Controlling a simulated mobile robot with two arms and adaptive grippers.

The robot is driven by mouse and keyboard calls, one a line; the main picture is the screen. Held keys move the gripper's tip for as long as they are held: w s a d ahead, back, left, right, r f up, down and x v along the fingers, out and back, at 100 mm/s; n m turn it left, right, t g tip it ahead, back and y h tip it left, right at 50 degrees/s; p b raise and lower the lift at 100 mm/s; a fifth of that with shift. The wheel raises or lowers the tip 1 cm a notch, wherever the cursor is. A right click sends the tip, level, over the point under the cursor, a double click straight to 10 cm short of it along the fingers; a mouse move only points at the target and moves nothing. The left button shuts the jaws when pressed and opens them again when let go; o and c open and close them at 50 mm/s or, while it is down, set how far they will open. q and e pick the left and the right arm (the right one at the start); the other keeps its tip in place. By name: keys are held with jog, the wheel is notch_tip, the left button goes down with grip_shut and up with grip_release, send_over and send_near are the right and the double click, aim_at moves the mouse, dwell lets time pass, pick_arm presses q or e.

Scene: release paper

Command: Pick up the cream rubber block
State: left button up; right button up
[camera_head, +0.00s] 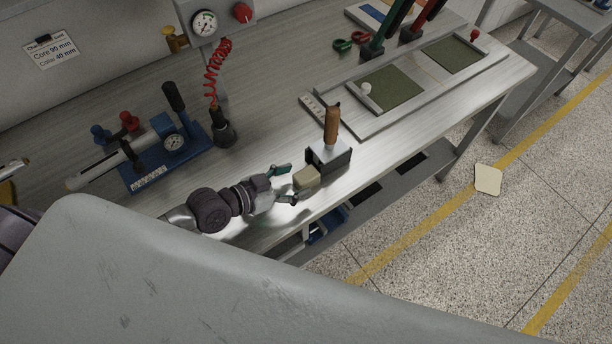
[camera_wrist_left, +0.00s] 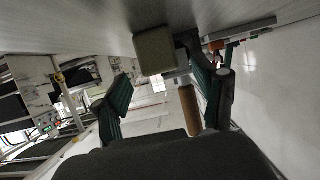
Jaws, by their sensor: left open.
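The cream rubber block (camera_head: 306,177) sits on the metal workbench (camera_head: 262,150) near its front edge, just left of a dark holder. In the left wrist view the block (camera_wrist_left: 155,51) shows at upper middle, ahead of and near the fingertips. My left gripper (camera_head: 285,184) comes in from the left, with its fingertips close to the block's left side. Its green-padded fingers are spread apart and hold nothing. I cannot tell whether a finger touches the block. My right gripper is not in view.
A wooden-handled tool (camera_head: 332,125) stands in the dark holder (camera_head: 341,160) right beside the block. A blue-based gauge device (camera_head: 157,170) is to the left. A framed board with green panels (camera_head: 393,88) lies farther right. A cream sheet (camera_head: 488,179) is on the floor.

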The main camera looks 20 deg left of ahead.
aim_at(304, 176)
pick_arm(q)
jog(key=x, duration=0.4)
jog(key=shift+w+r+p, duration=0.1)
jog(key=shift+w+p, duration=0.2)
jog(key=shift+p, duration=0.05)
jog(key=c, duration=1.3)
jog(key=shift+r, duration=0.15)
jog(key=shift+r, duration=0.6)
notch_tip(304, 176, up, 3)
jog(key=shift+f, duration=0.2)
jog(key=s+d+r, duration=0.2)
jog(key=d, duration=0.1)
jog(key=s+d+r, duration=0.2)
jog(key=d, duration=0.1)
jog(key=s+d+r, duration=0.2)
jog(key=d+r, duration=0.1)
jog(key=shift+s+d, duration=0.3)
jog(key=shift+s, duration=0.1)
